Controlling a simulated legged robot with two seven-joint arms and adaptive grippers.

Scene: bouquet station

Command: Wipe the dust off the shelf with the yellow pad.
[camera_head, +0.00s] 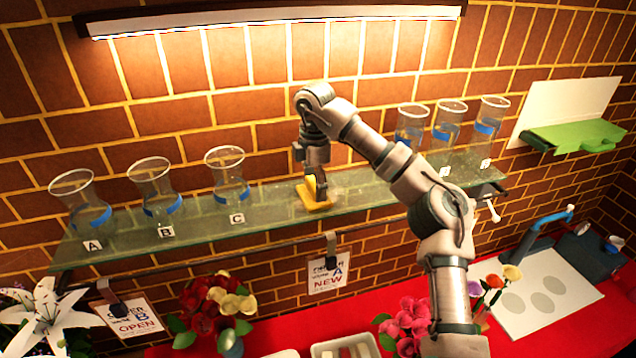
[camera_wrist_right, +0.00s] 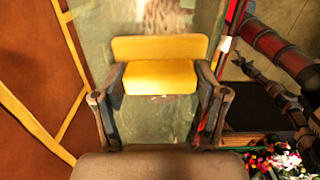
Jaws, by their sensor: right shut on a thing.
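The yellow pad (camera_head: 314,197) is on the glass shelf (camera_head: 270,210), near its middle, between the vase labelled C and the vases at the right. My right gripper (camera_head: 318,184) comes down on the pad from above and is shut on its raised grip. In the right wrist view the pad (camera_wrist_right: 160,48) sits between the two fingers of the gripper (camera_wrist_right: 160,84). The shelf glass (camera_wrist_right: 140,120) around it looks cloudy, with pale specks beyond the pad that may be dust. My left gripper is not in view.
Glass vases A (camera_head: 82,205), B (camera_head: 158,195) and C (camera_head: 229,178) stand on the shelf's left part. Three more vases (camera_head: 447,125) stand at its right end. A lamp bar (camera_head: 275,18) hangs above. Flowers (camera_head: 212,305) and a red table (camera_head: 300,335) are below.

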